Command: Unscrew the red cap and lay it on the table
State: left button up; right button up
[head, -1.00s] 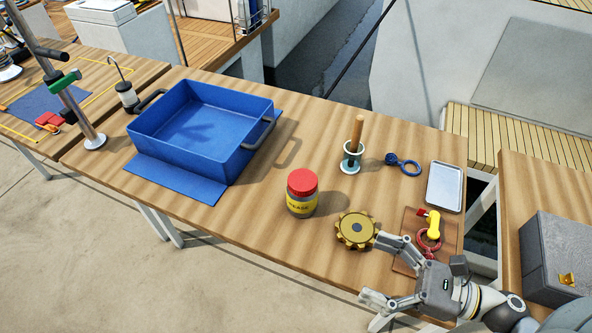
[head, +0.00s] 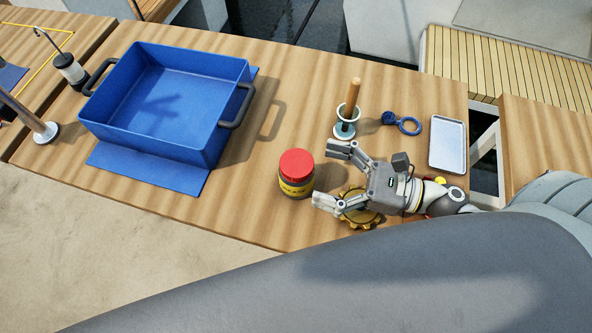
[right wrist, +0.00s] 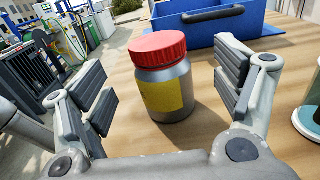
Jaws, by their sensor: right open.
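The red cap (head: 296,163) sits on top of a grey jar with a yellow label (head: 296,187), which stands upright on the wooden table (head: 240,215). In the right wrist view the red cap (right wrist: 158,47) and the jar (right wrist: 166,92) stand between and beyond my two fingers. My right gripper (head: 329,175) is open and empty, just to the right of the jar, with its fingers pointing at it. It also shows in the right wrist view (right wrist: 168,95). My left gripper is not in view.
A blue bin (head: 215,148) stands on a blue mat to the left. A gold gear (head: 362,220) lies partly under my right gripper. Behind are a wooden-handled tool in a holder (head: 345,120), a blue shackle-like part (head: 402,122) and a metal tray (head: 447,147). Bare table lies left of the jar.

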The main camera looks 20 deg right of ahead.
aim_at(297, 163)
jog(key=x, duration=0.2)
jog(key=p+x, duration=0.1)
jog(key=x, duration=0.2)
jog(key=shift+w+a+r+p, duration=0.1)
jog(key=shift+a+r+p, duration=0.15)
jog(key=shift+r+p, duration=0.1)
jog(key=shift+w+a+f, duration=0.15)
jog(key=shift+a, duration=0.05)
jog(key=shift+c, duration=0.3)
jog(key=c, duration=1.7)
